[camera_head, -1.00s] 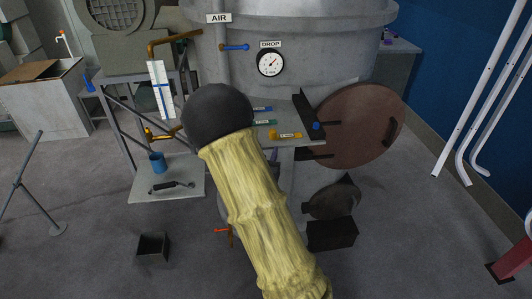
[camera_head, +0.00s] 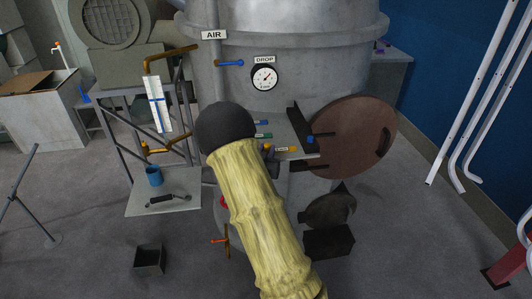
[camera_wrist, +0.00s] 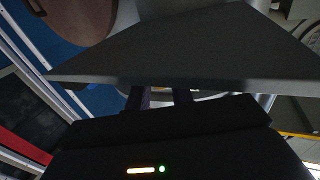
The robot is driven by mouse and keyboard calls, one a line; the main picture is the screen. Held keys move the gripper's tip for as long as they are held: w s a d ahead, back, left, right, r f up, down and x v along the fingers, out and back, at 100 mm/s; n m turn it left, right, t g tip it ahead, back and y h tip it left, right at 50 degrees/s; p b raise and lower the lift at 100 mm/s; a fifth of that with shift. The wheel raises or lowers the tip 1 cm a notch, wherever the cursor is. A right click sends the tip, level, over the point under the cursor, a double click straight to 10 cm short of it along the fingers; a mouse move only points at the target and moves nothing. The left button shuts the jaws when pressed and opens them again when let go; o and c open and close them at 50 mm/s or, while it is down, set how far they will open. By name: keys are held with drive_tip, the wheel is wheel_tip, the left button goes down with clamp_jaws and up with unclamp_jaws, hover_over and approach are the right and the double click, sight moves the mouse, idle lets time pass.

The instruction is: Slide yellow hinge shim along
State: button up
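The yellow hinge shim (camera_head: 285,149) appears as a small yellow piece on the grey shelf (camera_head: 297,138) of the metal vessel, just right of my arm's dark rounded joint. A yellow-orange knob shows at its left end. In the head view my arm hides my gripper. In the wrist view my gripper's two dark fingers (camera_wrist: 160,97) stand apart, with a gap between them. A broad grey plate (camera_wrist: 190,50) fills the view beyond them and overlaps their tips. The shim cannot be made out in the wrist view, and contact cannot be told.
A blue tag (camera_head: 262,122) and a green tag (camera_head: 264,136) sit on the shelf left of a black bar (camera_head: 301,124). A round brown door (camera_head: 352,140) stands open at the right. A gauge (camera_head: 264,77) is above. A dark box (camera_head: 329,241) lies below.

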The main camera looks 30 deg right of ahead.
drive_tip(key=shift+w+a+b, duration=0.2)
drive_tip(key=shift+w+a, duration=0.1)
drive_tip(key=shift+a, duration=0.8)
drive_tip(key=shift+w+a+b, duration=0.15)
drive_tip(key=shift+w+a, duration=0.15)
drive_tip(key=shift+a, duration=0.8)
drive_tip(key=shift+w+a+b, duration=0.2)
drive_tip(key=shift+w+a, duration=0.1)
drive_tip(key=shift+a, duration=0.8)
drive_tip(key=o, duration=1)
drive_tip(key=shift+s, duration=0.1)
drive_tip(key=b+v, duration=0.5)
drive_tip(key=v, duration=1.2)
drive_tip(key=shift+a, duration=0.1)
